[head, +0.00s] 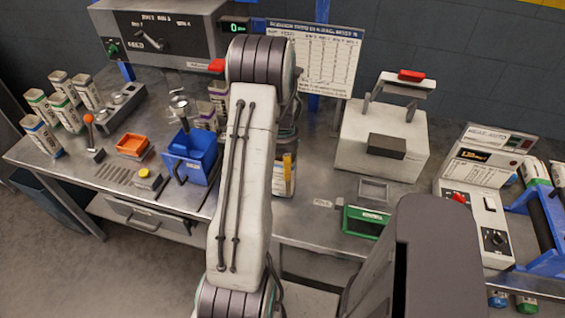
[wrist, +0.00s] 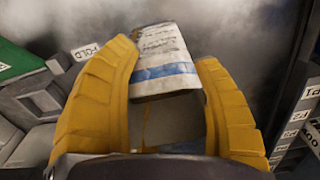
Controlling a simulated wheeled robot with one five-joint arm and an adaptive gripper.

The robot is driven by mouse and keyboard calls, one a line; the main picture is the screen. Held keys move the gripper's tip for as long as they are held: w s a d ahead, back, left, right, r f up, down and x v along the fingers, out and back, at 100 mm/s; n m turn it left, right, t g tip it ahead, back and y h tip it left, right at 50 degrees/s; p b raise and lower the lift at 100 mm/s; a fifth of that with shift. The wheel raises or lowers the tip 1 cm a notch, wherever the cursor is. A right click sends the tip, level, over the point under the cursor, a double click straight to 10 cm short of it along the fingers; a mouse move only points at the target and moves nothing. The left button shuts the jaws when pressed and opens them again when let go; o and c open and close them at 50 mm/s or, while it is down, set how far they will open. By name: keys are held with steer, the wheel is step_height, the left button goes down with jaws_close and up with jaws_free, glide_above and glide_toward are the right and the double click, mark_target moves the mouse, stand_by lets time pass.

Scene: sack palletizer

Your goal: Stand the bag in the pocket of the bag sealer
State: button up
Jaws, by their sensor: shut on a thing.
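The bag, white with a blue band and printed text, is between the yellow fingers of my gripper (wrist: 165,95) in the wrist view, where the bag (wrist: 165,62) looks tilted. In the head view my arm hides most of the gripper; a yellow finger shows beside the arm, with part of the bag (head: 284,184) below it. What I take for the bag sealer (head: 350,140) is a white machine with a red-topped handle, to the right of my gripper. A small open grey frame (head: 373,190), which looks like its pocket, stands in front, empty, above a green-fronted block (head: 366,221).
A FOLD label (head: 323,203) lies left of the pocket. A control box (head: 476,218) with a red knob and a blue roller stand are at the right. A blue bin (head: 190,158), an orange tray (head: 132,145) and several standing bags (head: 62,106) are at the left.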

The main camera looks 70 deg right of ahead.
steer(key=shift+f, duration=0.15)
steer(key=o, duration=1.2)
steer(key=shift+o, duration=0.2)
step_height(320, 180, up, 12)
steer(key=b, duration=0.6)
